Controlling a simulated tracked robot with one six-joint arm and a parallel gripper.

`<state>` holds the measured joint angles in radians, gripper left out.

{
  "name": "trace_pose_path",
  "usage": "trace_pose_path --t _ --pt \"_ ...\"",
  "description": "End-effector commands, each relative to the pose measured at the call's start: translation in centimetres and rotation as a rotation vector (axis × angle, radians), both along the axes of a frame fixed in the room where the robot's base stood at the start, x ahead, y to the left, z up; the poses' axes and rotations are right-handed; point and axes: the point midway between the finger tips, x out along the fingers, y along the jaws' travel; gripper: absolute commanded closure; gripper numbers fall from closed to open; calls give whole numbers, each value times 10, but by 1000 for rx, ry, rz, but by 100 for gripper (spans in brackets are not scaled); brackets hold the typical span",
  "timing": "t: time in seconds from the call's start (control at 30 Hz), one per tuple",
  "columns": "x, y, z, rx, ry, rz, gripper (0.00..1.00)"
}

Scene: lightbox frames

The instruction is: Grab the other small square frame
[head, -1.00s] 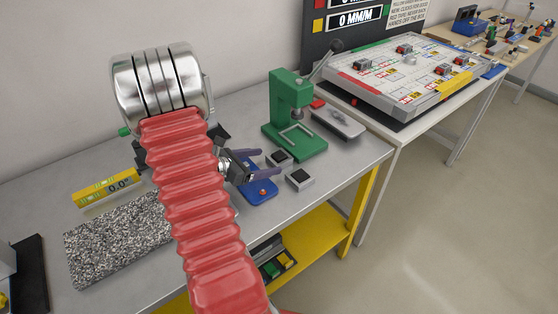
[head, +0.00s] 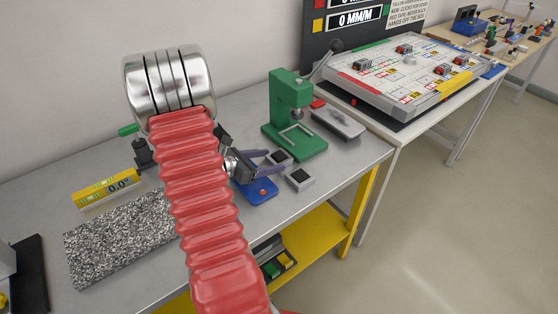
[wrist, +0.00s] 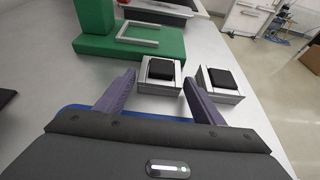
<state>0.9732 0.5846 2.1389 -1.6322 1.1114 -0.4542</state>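Two small square frames, silver-grey with black centres, sit on the grey bench. One small square frame (head: 279,156) (wrist: 145,86) is ahead of my gripper, seen between its fingers in the wrist view. The second small square frame (head: 300,180) (wrist: 222,94) is nearer the bench's front edge and outside the right finger in the wrist view. My gripper (head: 277,163) (wrist: 159,78) has purple fingers spread apart, with nothing held. Whether the fingertips touch either frame I cannot tell.
A green press (head: 290,105) stands just beyond the frames; its green base (wrist: 100,46) carries a U-shaped metal piece (wrist: 138,41). A blue stand (head: 258,193) lies under my gripper. A granite slab (head: 115,240) and yellow level (head: 105,187) are at left.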

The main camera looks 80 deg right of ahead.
Motion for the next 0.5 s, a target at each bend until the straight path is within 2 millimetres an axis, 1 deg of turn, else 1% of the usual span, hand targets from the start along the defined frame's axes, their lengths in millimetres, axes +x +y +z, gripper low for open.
trace_pose_path --t 0.03,0.07,0.43,0.5 --pt "0 0 0 0 0 0 42" --pt "0 0 0 0 0 0 44" --pt "0 0 0 0 0 0 70" --pt "0 0 0 -1 1 0 71"
